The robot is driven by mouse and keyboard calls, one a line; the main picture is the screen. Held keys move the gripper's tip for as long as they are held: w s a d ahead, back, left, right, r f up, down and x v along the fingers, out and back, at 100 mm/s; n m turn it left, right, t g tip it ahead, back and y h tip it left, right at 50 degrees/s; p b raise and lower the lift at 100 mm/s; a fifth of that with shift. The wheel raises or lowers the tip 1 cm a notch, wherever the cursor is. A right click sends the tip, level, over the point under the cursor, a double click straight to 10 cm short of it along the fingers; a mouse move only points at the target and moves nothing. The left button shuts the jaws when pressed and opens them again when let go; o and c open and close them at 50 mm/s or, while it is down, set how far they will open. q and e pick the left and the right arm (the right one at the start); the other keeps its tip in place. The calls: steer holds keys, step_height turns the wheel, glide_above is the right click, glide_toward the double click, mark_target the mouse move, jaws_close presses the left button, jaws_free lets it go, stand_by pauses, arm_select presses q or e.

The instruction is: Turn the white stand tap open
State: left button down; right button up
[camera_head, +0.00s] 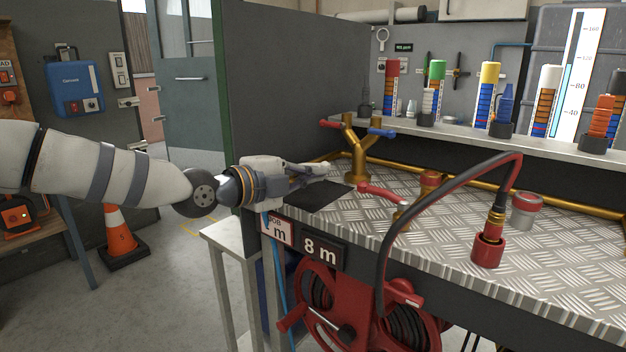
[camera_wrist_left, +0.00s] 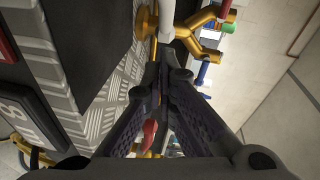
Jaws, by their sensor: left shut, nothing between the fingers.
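The white stand tap's white lever (camera_wrist_left: 167,22) shows at the top of the left wrist view, beside a brass part. The tap's body is mostly hidden. My right gripper is in neither view.
A brass Y-shaped tap (camera_head: 356,150) with red and blue handles stands just behind. A red lever (camera_head: 383,193) lies to the right. A black hose (camera_head: 448,186) arches over the bench's front edge above a red reel (camera_head: 335,308).

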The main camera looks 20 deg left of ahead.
arm_select(q)
steer(key=shift+w+a+f, duration=0.2)
steer(key=shift+w+f, duration=0.15)
steer(key=shift+w, duration=0.2)
steer(key=shift+w+a+r, duration=0.1)
steer(key=shift+w+r, duration=0.1)
steer(key=shift+w, duration=0.15)
